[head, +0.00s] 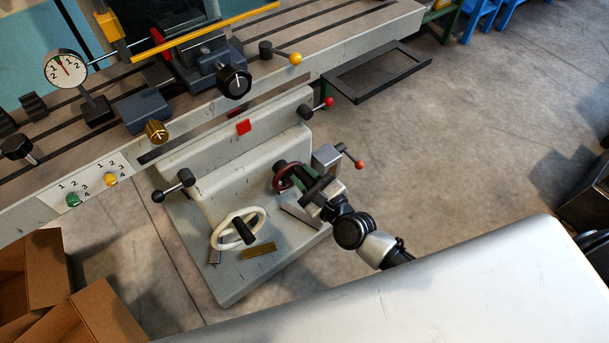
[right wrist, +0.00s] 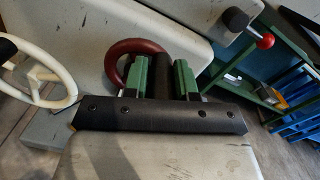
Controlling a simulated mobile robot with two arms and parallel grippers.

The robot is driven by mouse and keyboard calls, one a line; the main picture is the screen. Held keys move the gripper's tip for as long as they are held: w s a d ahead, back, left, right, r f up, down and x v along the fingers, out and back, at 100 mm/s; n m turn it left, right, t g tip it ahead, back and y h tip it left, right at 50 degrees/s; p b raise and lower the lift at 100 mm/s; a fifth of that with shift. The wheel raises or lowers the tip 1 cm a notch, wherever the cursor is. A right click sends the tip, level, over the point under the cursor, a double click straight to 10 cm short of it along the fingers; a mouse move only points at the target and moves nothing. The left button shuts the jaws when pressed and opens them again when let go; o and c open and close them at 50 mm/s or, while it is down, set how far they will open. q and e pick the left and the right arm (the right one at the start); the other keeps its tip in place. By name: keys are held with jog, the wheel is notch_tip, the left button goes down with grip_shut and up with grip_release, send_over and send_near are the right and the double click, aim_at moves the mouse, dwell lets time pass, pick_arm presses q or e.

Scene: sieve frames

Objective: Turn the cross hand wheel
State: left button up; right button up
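Two hand wheels are on the grey machine's front, and I cannot tell for sure which is the cross hand wheel. A dark red wheel (head: 284,172) is at the right; it shows beyond my fingers in the right wrist view (right wrist: 119,55). A cream wheel (head: 218,232) with a black handle is at the lower left; its edge shows in the right wrist view (right wrist: 66,78). My right gripper (head: 303,178) has green fingers pointing at the red wheel. The fingers (right wrist: 162,62) stand apart, with the rim close at their tips. Contact is unclear. My left gripper is out of view.
A red-knobbed lever (head: 359,164) is just right of my right gripper. Another red-knobbed lever (head: 328,102) is above it. A brass-coloured bar (head: 258,250) lies near the cream wheel. Cardboard boxes (head: 95,318) stand at lower left. The floor to the right is open.

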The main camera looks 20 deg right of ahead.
jog(key=shift+c, duration=0.6)
jog(key=shift+a+r+n, duration=0.1)
jog(key=shift+a+n, duration=0.05)
jog(key=shift+n, duration=0.25)
